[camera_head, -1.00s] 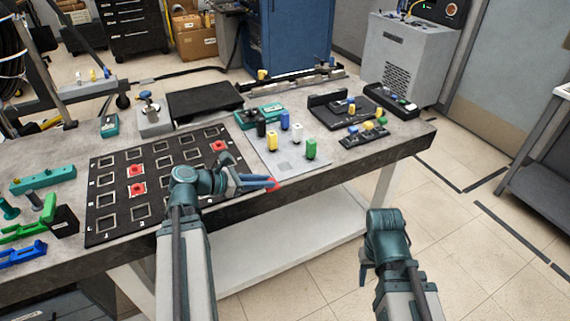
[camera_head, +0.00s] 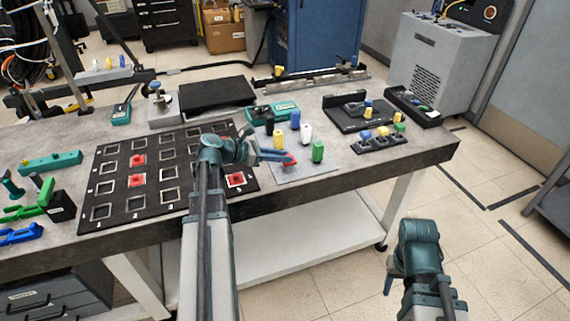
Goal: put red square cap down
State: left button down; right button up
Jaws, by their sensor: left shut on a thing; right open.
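My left gripper (camera_head: 284,158) is shut on the red square cap (camera_head: 290,160). It holds the cap over the light grey sheet (camera_head: 300,172) at the right of the black grid board (camera_head: 125,221); I cannot tell whether the cap touches the sheet. Other red caps sit in the board's square frames, one at the upper left (camera_head: 138,160), one below it (camera_head: 137,180) and one at the right (camera_head: 236,180). My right gripper (camera_head: 388,284) is open and empty, low in front of the table.
Yellow (camera_head: 278,139), white (camera_head: 306,134) and green (camera_head: 318,151) blocks stand close to the held cap. A teal tray (camera_head: 272,112) and black trays (camera_head: 360,113) lie behind. Tools and a teal bar (camera_head: 50,162) lie at the left.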

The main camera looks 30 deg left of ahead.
aim_at(282, 170)
pick_arm(q)
notch_tip(282, 170, down, 3)
jog(key=shift+r+b, duration=0.1)
jog(key=shift+b, duration=0.95)
jog(key=shift+w, duration=0.1)
jog(key=shift+r, duration=0.1)
jog(key=shift+f, duration=0.2)
jog(key=c, duration=0.8)
grip_release()
jog(key=shift+r, duration=0.1)
